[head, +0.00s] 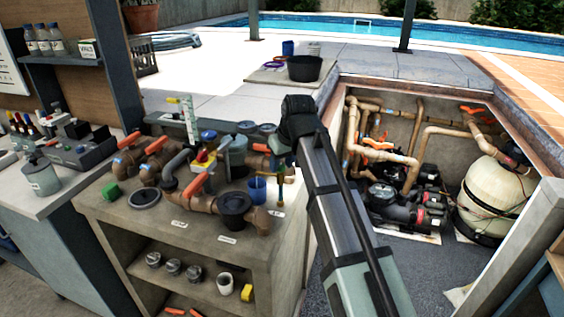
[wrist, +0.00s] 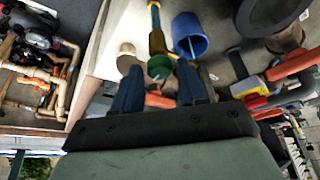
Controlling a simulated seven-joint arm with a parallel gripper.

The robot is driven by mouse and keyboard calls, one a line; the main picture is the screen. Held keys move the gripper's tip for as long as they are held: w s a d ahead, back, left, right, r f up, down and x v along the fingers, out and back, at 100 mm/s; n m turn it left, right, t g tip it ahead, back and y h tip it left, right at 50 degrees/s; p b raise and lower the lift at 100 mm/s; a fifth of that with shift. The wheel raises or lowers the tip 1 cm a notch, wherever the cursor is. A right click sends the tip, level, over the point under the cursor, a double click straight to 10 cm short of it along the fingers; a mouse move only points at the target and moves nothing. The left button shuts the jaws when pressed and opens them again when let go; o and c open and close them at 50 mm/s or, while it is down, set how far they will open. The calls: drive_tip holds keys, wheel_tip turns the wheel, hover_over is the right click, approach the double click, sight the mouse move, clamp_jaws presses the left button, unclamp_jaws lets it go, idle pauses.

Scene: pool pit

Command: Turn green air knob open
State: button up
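The green air knob (wrist: 160,66) is a small round green knob on a brass-coloured fitting (wrist: 156,40) in the wrist view. My gripper (wrist: 159,72) is open, with its two dark blue fingers apart. The knob shows between the fingertips, with a gap on each side; I cannot tell how deep it sits between them. In the head view my gripper is over the right end of the bench, mostly hidden by my arm. The brass fitting (head: 281,192) shows below it there, but I cannot make out the knob.
A blue cup (wrist: 190,36) stands close beside the fitting. The pit with pumps and a tank (head: 494,197) lies to the right.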

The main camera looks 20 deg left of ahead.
drive_tip(key=c, duration=0.7)
drive_tip(key=shift+w+n+g+y, duration=0.1)
drive_tip(key=shift+n+g+y, duration=0.35)
drive_tip(key=shift+n, duration=1.15)
clamp_jaws()
drive_tip(key=o, duration=1)
unclamp_jaws()
drive_tip(key=v, duration=1.4)
